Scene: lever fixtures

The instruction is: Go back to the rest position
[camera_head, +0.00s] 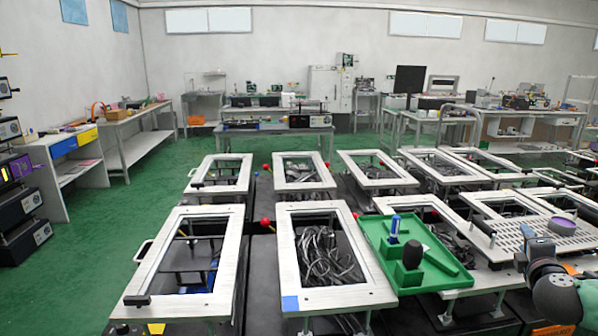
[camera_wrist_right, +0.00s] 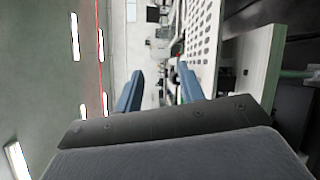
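My right gripper (camera_wrist_right: 160,68) shows in the wrist view as two blue fingers standing apart with nothing between them. It is open and empty. My left arm and gripper are not in view. A green tray (camera_head: 445,284) sits on the fixture frames at centre right. A blue-handled lever (camera_head: 395,226) and a black-handled lever (camera_head: 412,254) stand upright in it.
Rows of white rectangular frames (camera_head: 298,275) fill the middle, with red lever knobs (camera_head: 265,223) between some. Cables lie inside several frames. A purple round object (camera_head: 562,226) sits on the perforated plate. Workbenches (camera_head: 135,140) line the walls. The green floor at left is clear.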

